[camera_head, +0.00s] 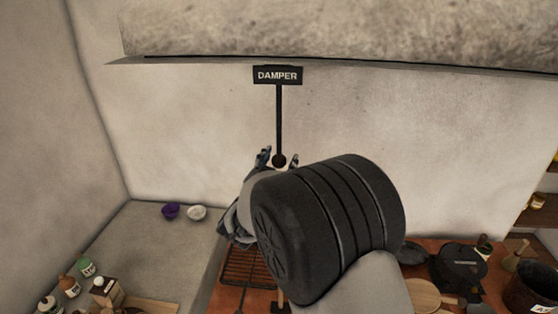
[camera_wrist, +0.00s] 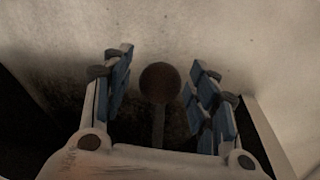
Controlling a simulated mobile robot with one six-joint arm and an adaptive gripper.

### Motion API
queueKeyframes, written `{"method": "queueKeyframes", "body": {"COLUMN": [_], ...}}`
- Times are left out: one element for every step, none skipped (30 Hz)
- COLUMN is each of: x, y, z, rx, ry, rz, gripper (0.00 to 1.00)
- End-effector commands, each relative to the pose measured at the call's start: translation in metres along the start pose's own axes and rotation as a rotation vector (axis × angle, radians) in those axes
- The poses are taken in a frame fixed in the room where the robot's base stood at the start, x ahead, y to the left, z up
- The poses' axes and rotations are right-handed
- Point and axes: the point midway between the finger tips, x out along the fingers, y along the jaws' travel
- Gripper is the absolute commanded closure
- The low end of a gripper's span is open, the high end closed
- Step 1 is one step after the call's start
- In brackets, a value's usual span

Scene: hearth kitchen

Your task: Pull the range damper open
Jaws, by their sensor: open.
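The damper is a thin dark rod (camera_head: 279,118) hanging down the wall from a black plate labelled DAMPER (camera_head: 278,75). A round dark knob (camera_head: 279,160) is at its lower end. In the head view my gripper (camera_head: 277,159) is at the knob, with one finger on each side; my arm hides most of the gripper. In the wrist view the knob (camera_wrist: 160,82) lies between the two blue-padded fingers of my gripper (camera_wrist: 163,88). The fingers are open, with a gap on both sides of the knob.
A stone hood (camera_head: 340,30) juts out above the plate. Below are a grill rack (camera_head: 246,267), purple (camera_head: 171,211) and white (camera_head: 196,213) bowls, and several bottles at the lower left. Dark pans (camera_head: 462,262) stand at the lower right. The wall beside the rod is bare.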

Motion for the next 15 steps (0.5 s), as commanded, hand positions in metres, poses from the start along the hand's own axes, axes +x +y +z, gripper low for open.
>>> {"method": "queueKeyframes", "body": {"x": [0.0015, 0.0019, 0.0022, 0.0022, 0.0022, 0.0021, 0.002, 0.002, 0.0019, 0.0019, 0.0019, 0.0018, 0.0018, 0.0018, 0.0018], "y": [0.0, 0.0, -0.0001, -0.0002, -0.0002, -0.0002, -0.0002, -0.0002, -0.0002, -0.0002, -0.0002, -0.0002, -0.0002, -0.0002, -0.0002], "z": [0.0003, 0.0003, 0.0004, 0.0004, 0.0004, 0.0004, 0.0004, 0.0003, 0.0003, 0.0003, 0.0003, 0.0002, 0.0002, 0.0002, 0.0002], "rx": [-0.001, 0.0, -0.001, -0.001, -0.001, 0.0, 0.0, 0.0, 0.0, 0.0, 0.0, 0.0, 0.0, 0.0, 0.0], "ry": [0.0, 0.0, 0.0, 0.0, 0.0, 0.0, 0.0, 0.0, 0.0, 0.0, 0.0, 0.0, 0.0, 0.0, 0.0], "rz": [0.0, 0.0, -0.001, -0.001, -0.001, -0.001, -0.001, -0.001, -0.001, -0.001, -0.001, -0.001, -0.001, -0.001, -0.001], "gripper": [0.46, 0.46, 0.46, 0.46, 0.46, 0.46, 0.46, 0.46, 0.48, 0.5, 0.52, 0.54, 0.56, 0.58, 0.61]}}
